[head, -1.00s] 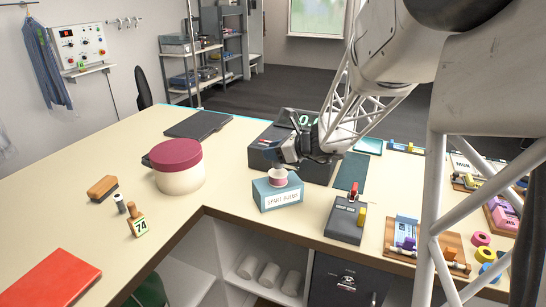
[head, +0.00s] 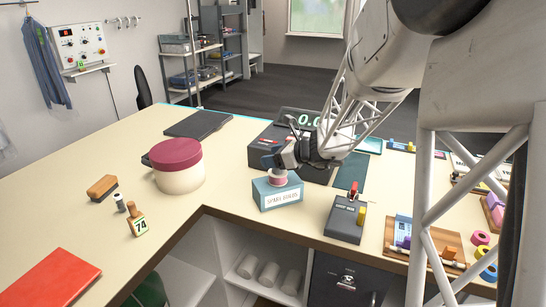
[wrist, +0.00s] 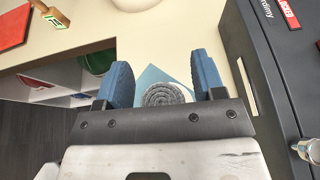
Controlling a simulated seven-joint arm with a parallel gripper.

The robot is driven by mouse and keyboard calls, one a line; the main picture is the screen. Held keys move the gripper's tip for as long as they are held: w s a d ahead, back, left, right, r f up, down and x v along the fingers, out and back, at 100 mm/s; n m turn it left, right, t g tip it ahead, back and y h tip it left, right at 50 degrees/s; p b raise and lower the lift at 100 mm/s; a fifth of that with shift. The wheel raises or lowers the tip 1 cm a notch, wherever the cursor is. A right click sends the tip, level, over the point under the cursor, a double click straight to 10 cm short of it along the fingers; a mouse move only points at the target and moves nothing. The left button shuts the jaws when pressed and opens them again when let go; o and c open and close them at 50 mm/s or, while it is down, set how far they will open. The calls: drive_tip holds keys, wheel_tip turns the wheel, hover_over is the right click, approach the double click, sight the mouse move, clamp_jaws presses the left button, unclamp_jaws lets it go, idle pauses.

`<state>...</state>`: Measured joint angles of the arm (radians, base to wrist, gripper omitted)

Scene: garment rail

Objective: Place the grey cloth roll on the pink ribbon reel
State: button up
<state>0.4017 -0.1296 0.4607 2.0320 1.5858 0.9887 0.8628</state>
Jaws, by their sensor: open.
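The grey cloth roll (wrist: 168,94) shows in the wrist view as a spiral disc between my two open fingers, with a gap at each side. My gripper (head: 278,163) is open just above the blue box in the head view. The pink ribbon reel (head: 278,178) stands on top of that blue box, directly below my fingers. The roll appears over the box in the wrist view, where the reel is hidden. My fingers hide the roll in the head view, so its contact with the reel cannot be told.
The blue box (head: 277,196) stands near the counter's front edge. A dark scale (head: 262,148) is close behind. A round tub with a maroon lid (head: 176,152) stands to the left, and a grey block device (head: 345,219) to the right. The counter (head: 235,178) is clear between tub and box.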

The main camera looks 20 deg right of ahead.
drive_tip(key=shift+r, duration=0.15)
drive_tip(key=shift+v, duration=0.85)
drive_tip(key=v, duration=1)
drive_tip(key=shift+r, duration=0.15)
drive_tip(key=shift+s, duration=0.1)
drive_tip(key=s+a+n+g+h, duration=0.2)
drive_tip(key=s+a+n+g, duration=0.4)
drive_tip(key=s+a+n, duration=0.75)
drive_tip(key=s+a+n+h, duration=0.2)
drive_tip(key=s+n+h, duration=0.1)
drive_tip(key=s+n, duration=0.4)
drive_tip(key=s+a+n+g+h, duration=0.1)
drive_tip(key=s+a+n+h, duration=0.2)
drive_tip(key=s+n, duration=0.4)
drive_tip(key=shift+s+a+r+g+h, duration=0.2)
drive_tip(key=shift+s+r+g+h, duration=0.15)
drive_tip(key=shift+h, duration=0.35)
